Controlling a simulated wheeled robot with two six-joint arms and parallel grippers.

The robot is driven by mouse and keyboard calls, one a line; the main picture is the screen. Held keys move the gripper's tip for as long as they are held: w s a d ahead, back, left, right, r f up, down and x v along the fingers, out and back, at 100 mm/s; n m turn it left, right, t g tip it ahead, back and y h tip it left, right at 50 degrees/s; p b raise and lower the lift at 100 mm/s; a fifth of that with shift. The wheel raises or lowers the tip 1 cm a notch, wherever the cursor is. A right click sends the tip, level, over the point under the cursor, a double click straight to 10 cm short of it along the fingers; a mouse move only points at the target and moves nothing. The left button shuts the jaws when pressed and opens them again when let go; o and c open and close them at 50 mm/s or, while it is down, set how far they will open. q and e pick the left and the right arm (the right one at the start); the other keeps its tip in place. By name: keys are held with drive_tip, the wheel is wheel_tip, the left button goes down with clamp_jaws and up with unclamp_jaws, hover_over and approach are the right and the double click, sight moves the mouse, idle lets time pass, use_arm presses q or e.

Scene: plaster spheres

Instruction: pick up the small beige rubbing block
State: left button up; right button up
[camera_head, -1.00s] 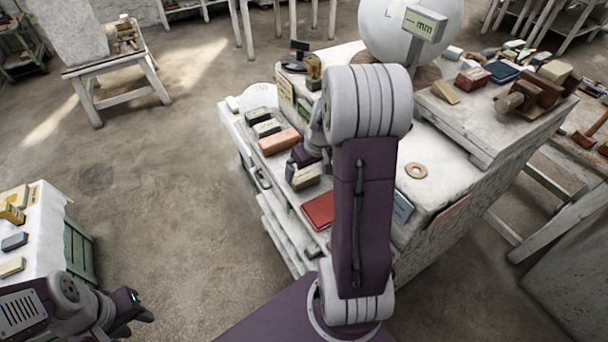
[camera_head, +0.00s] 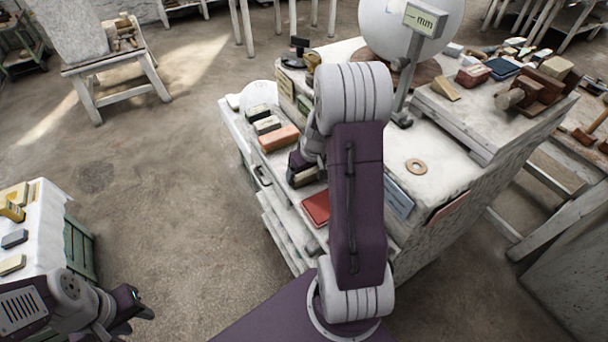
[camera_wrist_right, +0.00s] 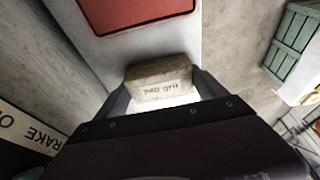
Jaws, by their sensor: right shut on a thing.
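The small beige rubbing block (camera_wrist_right: 158,82) has dark lettering on its side and sits between the fingers of my right gripper (camera_wrist_right: 160,98) in the right wrist view. That gripper is shut on it. In the head view the block (camera_head: 303,178) shows partly, beside my right gripper (camera_head: 296,168) on the white shelf. My arm hides part of it. I cannot tell whether the block is still touching the shelf. My left gripper (camera_head: 137,304) is at the lower left, away from the shelf, and its fingertips are too small to judge.
On the same shelf, an orange block (camera_head: 279,138) and darker blocks (camera_head: 266,124) lie behind, and a red block (camera_head: 317,207) lies in front. A flat ring (camera_head: 416,167) lies on the upper top. A white-covered table (camera_head: 45,225) stands at left. Open floor lies between.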

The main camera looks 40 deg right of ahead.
drive_tip(key=shift+r, duration=0.1)
drive_tip(key=shift+w+d+r, duration=0.1)
drive_tip(key=shift+r, duration=0.2)
drive_tip(key=w+a+b, duration=0.1)
drive_tip(key=w+a, duration=0.1)
drive_tip(key=a, duration=1.6)
drive_tip(key=shift+r, duration=0.4)
